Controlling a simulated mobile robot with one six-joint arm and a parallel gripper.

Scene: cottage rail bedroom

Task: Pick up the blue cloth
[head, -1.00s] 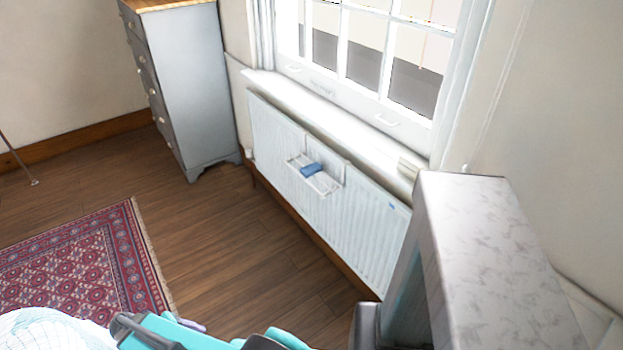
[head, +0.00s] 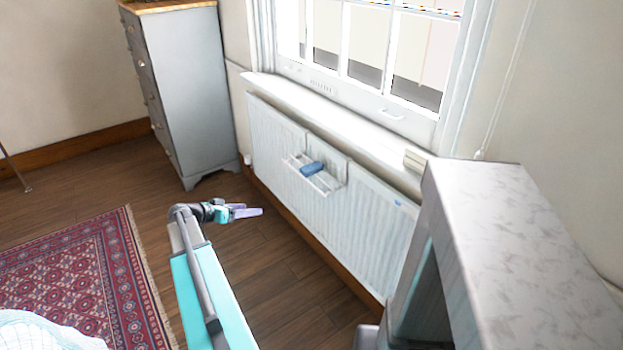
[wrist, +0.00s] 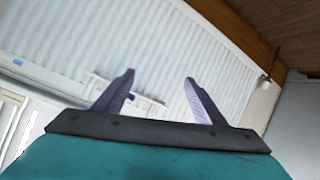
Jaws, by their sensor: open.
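The blue cloth (head: 312,168) lies as a small folded bundle on a white wire rack (head: 324,184) hung on the front of the radiator. My gripper (head: 250,211) is open and empty, left of the rack and apart from it, over the wooden floor. In the wrist view my gripper (wrist: 158,82) shows two spread purple fingers in front of the radiator. The rack (wrist: 97,97) shows behind the left finger there. A small dark blue bit of the cloth (wrist: 133,97) shows beside that finger; the rest is hidden.
The white radiator (head: 376,226) runs below the window sill (head: 330,118). A grey chest of drawers (head: 195,95) stands at the left corner. A grey-white marbled-top piece (head: 510,245) stands close at right. A red patterned rug (head: 75,280) lies at left. Bare floor (head: 285,265) is open before the radiator.

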